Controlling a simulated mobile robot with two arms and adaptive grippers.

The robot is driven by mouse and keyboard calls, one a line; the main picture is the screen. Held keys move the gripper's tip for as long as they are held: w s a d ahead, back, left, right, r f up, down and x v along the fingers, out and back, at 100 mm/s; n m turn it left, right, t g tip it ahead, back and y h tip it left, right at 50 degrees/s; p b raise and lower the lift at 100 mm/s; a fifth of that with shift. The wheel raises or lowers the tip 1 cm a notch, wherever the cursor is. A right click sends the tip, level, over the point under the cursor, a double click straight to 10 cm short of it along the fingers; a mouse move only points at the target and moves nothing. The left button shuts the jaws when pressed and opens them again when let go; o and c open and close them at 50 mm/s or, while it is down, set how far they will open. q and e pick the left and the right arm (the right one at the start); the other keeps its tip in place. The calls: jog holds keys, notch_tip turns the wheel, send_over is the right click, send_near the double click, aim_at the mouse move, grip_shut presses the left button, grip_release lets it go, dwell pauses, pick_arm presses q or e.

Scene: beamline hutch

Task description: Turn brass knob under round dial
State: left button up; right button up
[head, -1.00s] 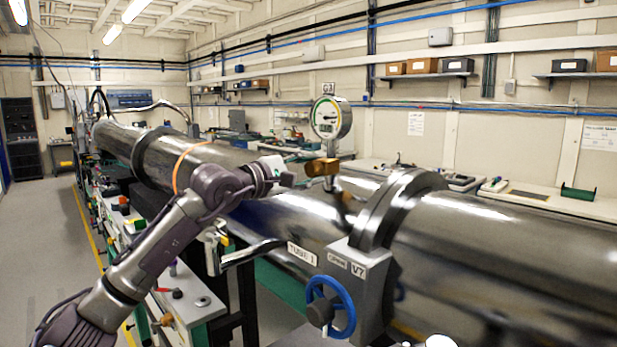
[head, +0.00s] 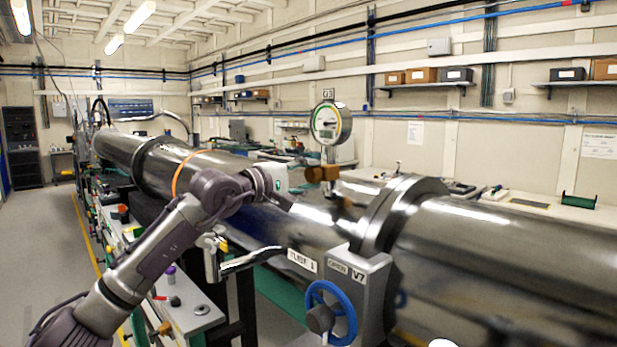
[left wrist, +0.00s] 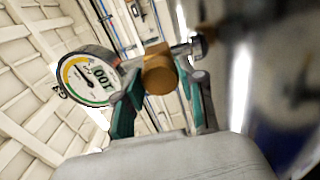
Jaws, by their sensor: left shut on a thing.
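The round dial (head: 330,123), white-faced with a green and yellow scale, stands upright on a stem above the steel tube. It also shows in the left wrist view (left wrist: 88,78). The brass knob (head: 316,174) sits under the dial on the same stem. In the left wrist view the knob's round end (left wrist: 160,75) lies between the two teal-and-dark fingers. My left gripper (head: 300,178) reaches in from the left at the knob's height and is shut on it. The fingertips are hard to make out in the head view. My right gripper is not in view.
The big steel tube (head: 500,250) with its flange runs across the scene below the dial. A grey valve box (head: 357,275) with a blue handwheel (head: 331,308) stands in front. A bent metal handle (head: 252,260) is below my left arm. Space around the dial is open.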

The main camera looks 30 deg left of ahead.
pick_arm(q)
jog(key=shift+f, duration=0.1)
jog(key=o, duration=1.1)
jog(key=shift+s, duration=0.1)
jog(key=shift+v, duration=5.95)
